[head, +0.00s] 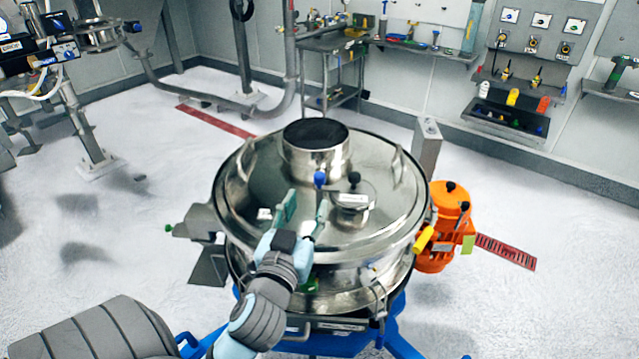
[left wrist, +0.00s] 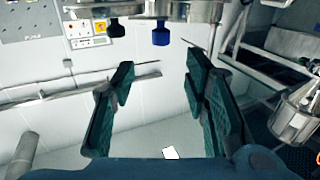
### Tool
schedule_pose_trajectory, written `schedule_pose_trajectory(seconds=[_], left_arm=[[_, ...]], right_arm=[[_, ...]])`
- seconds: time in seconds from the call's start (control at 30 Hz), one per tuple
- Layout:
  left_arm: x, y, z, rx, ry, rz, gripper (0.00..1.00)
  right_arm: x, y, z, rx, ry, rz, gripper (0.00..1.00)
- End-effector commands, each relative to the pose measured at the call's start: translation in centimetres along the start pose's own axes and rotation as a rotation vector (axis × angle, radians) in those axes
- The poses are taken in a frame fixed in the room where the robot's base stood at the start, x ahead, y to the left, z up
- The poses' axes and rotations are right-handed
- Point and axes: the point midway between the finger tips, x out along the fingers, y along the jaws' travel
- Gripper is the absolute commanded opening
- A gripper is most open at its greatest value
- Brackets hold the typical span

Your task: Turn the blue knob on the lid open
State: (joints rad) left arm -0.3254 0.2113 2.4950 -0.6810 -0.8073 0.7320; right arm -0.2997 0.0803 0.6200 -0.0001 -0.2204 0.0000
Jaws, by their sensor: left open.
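The blue knob (head: 320,179) stands up from the steel lid (head: 250,190) of the round sifter, just in front of its central black-mouthed inlet. It also shows in the left wrist view (left wrist: 161,34), at the top, roughly in line with the gap between my fingers. My left gripper (head: 304,208) is open and empty over the front of the lid, its green-padded fingers (left wrist: 158,78) spread wide. In the head view the knob lies just beyond the fingertips. It looks clear of both pads. My right gripper is in neither view.
A small capped port (head: 352,205) with a black knob (head: 354,178) sits right of the blue knob. Arched handles (head: 398,165) rise from the lid. An orange motor (head: 450,200) is on the sifter's right side. A workbench (head: 335,42) stands behind, with open floor around.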

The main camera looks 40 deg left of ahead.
Motion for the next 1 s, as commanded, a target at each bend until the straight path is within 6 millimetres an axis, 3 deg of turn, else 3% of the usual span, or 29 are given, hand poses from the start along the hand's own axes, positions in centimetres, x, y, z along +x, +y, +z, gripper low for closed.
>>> schedule_pose_trajectory(seconds=[0.2, 0.33, 0.5, 0.77, 1.0], left_arm=[[6.4, -0.1, 0.1, 0.004, -0.008, -0.003, 0.41], [9.1, -0.1, 0.3, 0.004, -0.009, -0.004, 0.41], [10.8, -0.1, 0.4, 0.002, -0.011, -0.003, 0.41], [11.0, -0.1, 0.6, 0.002, -0.012, -0.003, 0.41], [11.0, -0.1, 0.6, 0.002, -0.012, -0.003, 0.03]], right_arm=[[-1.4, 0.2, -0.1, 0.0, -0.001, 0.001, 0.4], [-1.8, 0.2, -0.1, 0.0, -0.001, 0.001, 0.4], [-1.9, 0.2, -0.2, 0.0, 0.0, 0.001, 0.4], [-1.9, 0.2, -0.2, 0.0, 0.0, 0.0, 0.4], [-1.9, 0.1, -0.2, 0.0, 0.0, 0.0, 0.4]])
